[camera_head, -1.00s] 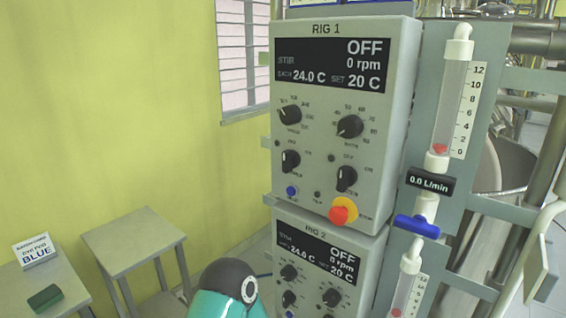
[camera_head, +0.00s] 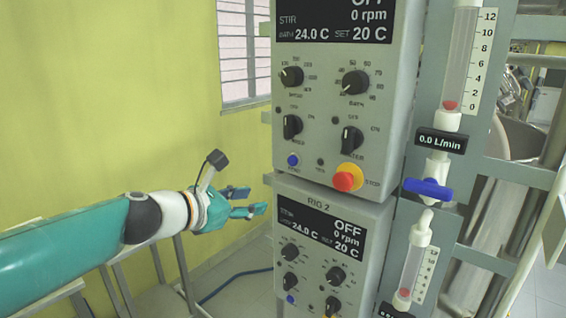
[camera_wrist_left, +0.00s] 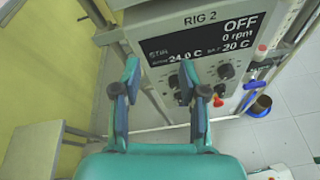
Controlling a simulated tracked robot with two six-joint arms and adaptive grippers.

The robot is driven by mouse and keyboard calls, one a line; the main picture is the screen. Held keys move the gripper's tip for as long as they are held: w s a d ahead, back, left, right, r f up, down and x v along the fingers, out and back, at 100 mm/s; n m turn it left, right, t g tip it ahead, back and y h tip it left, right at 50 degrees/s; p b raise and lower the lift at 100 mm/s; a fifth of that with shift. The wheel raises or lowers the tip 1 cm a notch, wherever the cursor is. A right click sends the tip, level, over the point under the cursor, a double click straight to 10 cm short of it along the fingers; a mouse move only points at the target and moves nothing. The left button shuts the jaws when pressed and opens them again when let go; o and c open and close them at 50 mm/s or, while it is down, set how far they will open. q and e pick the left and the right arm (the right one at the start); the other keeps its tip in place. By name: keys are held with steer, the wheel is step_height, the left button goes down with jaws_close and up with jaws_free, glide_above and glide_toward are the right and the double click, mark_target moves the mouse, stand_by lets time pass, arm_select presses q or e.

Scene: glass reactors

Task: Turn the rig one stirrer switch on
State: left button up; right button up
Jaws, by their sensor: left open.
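The rig one panel (camera_head: 285,174) stands right of my left gripper in the head view. Its display (camera_head: 333,22) reads STIR, 0 rpm, and part of OFF at the cut-off top. The lower left black switch (camera_head: 292,125) looks like the stirrer one, though its label is too small to read; another black switch (camera_head: 351,138) sits to its right. My left gripper (camera_head: 248,200) is open and empty, left of and below the rig one switches, touching nothing. In the left wrist view the open fingers (camera_wrist_left: 158,68) point toward the rig two panel (camera_wrist_left: 220,55).
A red stop button on a yellow collar (camera_head: 346,178) juts out at rig one's lower right. Rig two's panel (camera_head: 376,225) hangs directly below. A flow tube with a blue valve handle (camera_head: 428,188) is at the right. Space by the yellow wall is free.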

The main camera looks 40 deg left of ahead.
arm_select(q)
steer(key=s+r+n+t, duration=0.4)
steer(key=s+r, duration=0.2)
steer(key=r, duration=0.7)
glide_toward(285, 127)
steer(key=w, duration=0.6)
steer(key=w+p, duration=0.1)
steer(key=w, duration=0.2)
steer(key=shift+d+r, duration=0.25)
steer(key=shift+d, duration=0.1)
jaws_close()
